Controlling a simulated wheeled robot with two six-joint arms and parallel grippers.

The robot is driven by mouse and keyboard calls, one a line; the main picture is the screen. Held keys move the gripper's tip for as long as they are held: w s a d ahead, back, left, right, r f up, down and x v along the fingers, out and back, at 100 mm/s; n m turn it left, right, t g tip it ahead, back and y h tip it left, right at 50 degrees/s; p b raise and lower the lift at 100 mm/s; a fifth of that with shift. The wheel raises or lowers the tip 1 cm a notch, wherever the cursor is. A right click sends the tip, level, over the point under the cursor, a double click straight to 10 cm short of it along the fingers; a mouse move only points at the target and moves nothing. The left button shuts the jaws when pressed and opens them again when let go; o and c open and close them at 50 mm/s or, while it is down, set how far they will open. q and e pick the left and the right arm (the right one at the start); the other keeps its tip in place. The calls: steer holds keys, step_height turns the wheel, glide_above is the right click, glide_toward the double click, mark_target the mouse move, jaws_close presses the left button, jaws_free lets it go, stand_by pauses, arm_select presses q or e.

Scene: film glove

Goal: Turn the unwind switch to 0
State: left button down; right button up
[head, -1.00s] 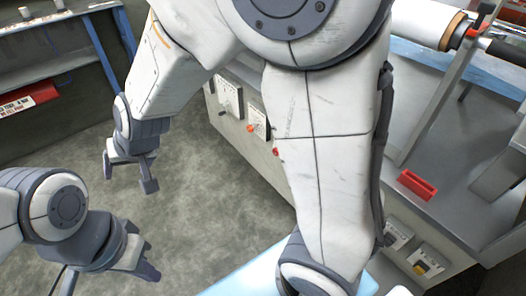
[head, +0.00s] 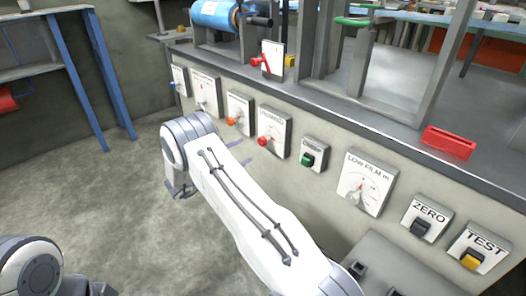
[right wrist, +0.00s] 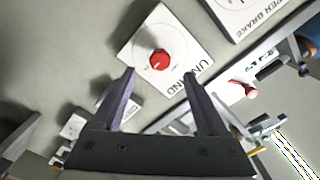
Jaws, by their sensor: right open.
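The unwind switch is a red knob (head: 264,140) on a white plate on the machine's front, between an orange-knob plate and a green switch. In the right wrist view the red knob (right wrist: 160,60) sits on the plate marked UNWIND, just beyond and between the fingertips. My right gripper (right wrist: 159,74) is open and empty, its two fingers apart on either side of the knob in the picture; I see no contact. The knob's exact setting is too small to read. In the head view my right forearm hides most of that gripper. Only part of my left arm shows at bottom left.
The orange-knob plate (head: 239,112) is left of the switch and the green switch (head: 307,159) right of it. The LOW FILM dial (head: 364,184), ZERO (head: 425,216) and TEST (head: 479,248) plates follow. A red tray (head: 448,143) lies on the ledge.

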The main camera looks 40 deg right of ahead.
mark_target(260, 143)
steer(key=d+b, duration=0.1)
steer(key=d, duration=0.2)
steer(key=d+b, duration=0.1)
steer(key=d, duration=0.2)
steer(key=d+b, duration=0.1)
steer(key=d, duration=0.2)
steer(key=shift+w+d, duration=0.15)
steer(key=shift+w, duration=0.15)
steer(key=shift+d, duration=0.4)
steer(key=shift+c, duration=0.3)
